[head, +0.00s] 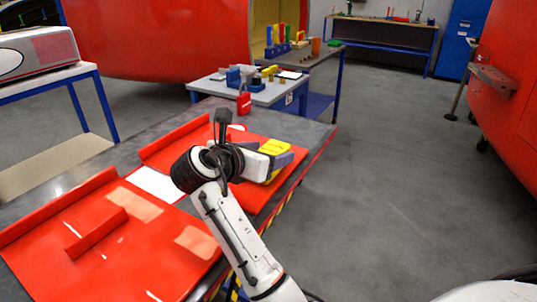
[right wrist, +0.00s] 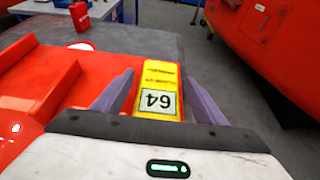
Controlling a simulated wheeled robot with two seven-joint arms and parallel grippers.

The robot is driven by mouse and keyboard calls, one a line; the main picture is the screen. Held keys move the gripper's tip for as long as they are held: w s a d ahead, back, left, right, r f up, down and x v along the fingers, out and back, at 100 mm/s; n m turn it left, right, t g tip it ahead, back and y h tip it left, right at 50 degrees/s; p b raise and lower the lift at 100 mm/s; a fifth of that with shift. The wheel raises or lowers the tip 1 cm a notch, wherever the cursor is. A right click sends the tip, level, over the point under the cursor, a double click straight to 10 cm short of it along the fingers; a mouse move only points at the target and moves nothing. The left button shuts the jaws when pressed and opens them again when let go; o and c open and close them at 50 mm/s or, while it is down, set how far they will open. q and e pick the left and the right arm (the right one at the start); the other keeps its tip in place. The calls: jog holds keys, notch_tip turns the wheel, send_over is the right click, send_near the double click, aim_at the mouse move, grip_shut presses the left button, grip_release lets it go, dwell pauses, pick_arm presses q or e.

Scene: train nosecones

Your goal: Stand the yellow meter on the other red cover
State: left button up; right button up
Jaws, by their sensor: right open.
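The yellow meter (head: 275,147) lies at the right edge of the far red cover (head: 177,137) in the head view, partly hidden behind my right gripper (head: 284,160). In the right wrist view the meter (right wrist: 158,90) shows a white label with 64, between the two fingers of my right gripper (right wrist: 158,97). The fingers are apart, with a gap visible on each side of the meter. The near red cover (head: 165,270) lies closer in the head view, with a raised red bar on it. My left gripper is not in view.
Both covers lie on a grey table (head: 60,178). A white sheet (head: 155,184) lies between them. A red padlock-like object (head: 243,103) stands at the table's far end. A second table (head: 270,95) with blue and yellow items stands beyond. Open floor is to the right.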

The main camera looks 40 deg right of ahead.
jog(key=v, duration=1.1)
jog(key=shift+s+a+r, duration=0.1)
jog(key=shift+s+a, duration=0.05)
jog(key=shift+a, duration=0.15)
